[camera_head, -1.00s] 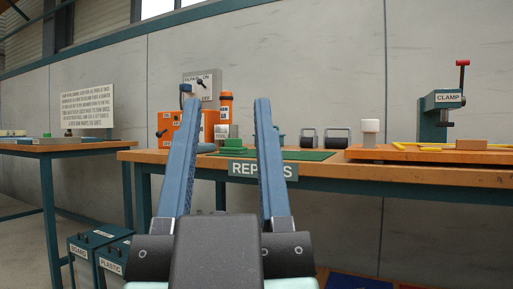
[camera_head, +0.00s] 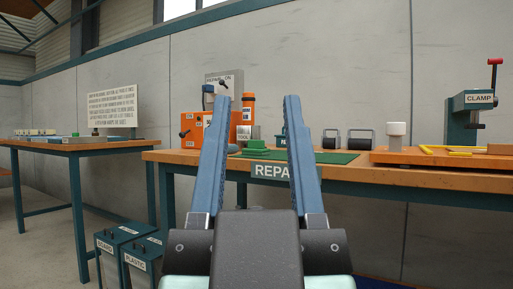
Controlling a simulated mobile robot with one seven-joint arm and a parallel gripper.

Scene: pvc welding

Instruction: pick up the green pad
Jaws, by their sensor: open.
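A small stepped green block (camera_head: 256,148), likely the green pad, rests on the flat green mat (camera_head: 335,158) on the repair bench. My gripper (camera_head: 257,98) points forward toward the bench, its two long blue fingers apart with nothing between them. In the picture the green block shows between the fingers, well beyond them. The right finger hides part of the mat and part of the REPAIRS sign (camera_head: 267,171).
An orange machine (camera_head: 195,130) and a tool holder (camera_head: 243,133) stand behind the mat. Black rollers (camera_head: 358,139), a white-topped post (camera_head: 396,130) and a clamp (camera_head: 470,115) stand to the right. Another table (camera_head: 60,146) and lidded bins (camera_head: 137,265) are at left.

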